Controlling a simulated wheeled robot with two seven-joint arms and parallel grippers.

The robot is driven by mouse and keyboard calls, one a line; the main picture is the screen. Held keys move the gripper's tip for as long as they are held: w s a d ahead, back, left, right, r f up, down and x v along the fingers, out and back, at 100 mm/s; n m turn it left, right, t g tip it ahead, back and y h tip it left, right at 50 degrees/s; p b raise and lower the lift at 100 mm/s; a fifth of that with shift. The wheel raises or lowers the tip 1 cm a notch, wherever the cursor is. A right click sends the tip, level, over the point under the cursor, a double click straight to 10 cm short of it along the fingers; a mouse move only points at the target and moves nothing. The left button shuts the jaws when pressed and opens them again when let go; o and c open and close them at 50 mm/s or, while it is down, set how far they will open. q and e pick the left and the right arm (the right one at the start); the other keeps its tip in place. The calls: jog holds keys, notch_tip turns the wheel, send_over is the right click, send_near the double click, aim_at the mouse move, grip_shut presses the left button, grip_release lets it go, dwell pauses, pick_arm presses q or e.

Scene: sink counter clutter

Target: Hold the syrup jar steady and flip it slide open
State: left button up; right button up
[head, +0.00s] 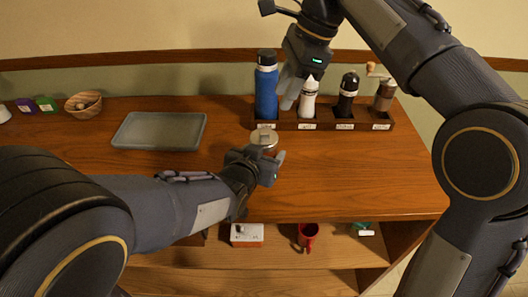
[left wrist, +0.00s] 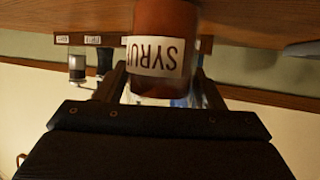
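The syrup jar (left wrist: 165,60) shows in the left wrist view with its white label upside down, between the two fingers of my left gripper (left wrist: 166,82). The fingers appear to press on its sides. In the head view the jar's grey lid (head: 264,138) shows on the wooden counter, with a small raised piece on top. My left gripper (head: 270,165) hides most of the jar body there.
A grey tray (head: 160,131) lies left. A wooden bowl (head: 84,104) is farther left.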

pick_arm(q)
jog(key=c, duration=0.7)
jog(key=shift+c, duration=0.5)
pick_arm(e)
jog(key=shift+c, duration=0.7)
jog(key=shift+s+a, duration=0.2)
jog(key=shift+c, duration=1.2)
jog(key=s+a+h, duration=0.1)
jog(key=s+a+f+h, duration=0.1)
jog(key=s, duration=0.1)
jog(key=s+a+t+h, duration=0.1)
jog(key=s, duration=0.1)
jog(key=shift+s+a+f+h, duration=0.2)
jog(key=shift+a+f+h, duration=0.1)
jog(key=shift+a+h, duration=0.1)
grip_shut()
jog(key=s+a+r+t+h, duration=0.1)
jog(key=s+a+t+h, duration=0.2)
jog(key=s, duration=0.4)
jog(key=shift+a+r+n+t+h, duration=0.15)
jog(key=shift+a+n+t+h, duration=0.35)
jog(key=shift+t, duration=0.9)
jog(key=shift+d, duration=0.25)
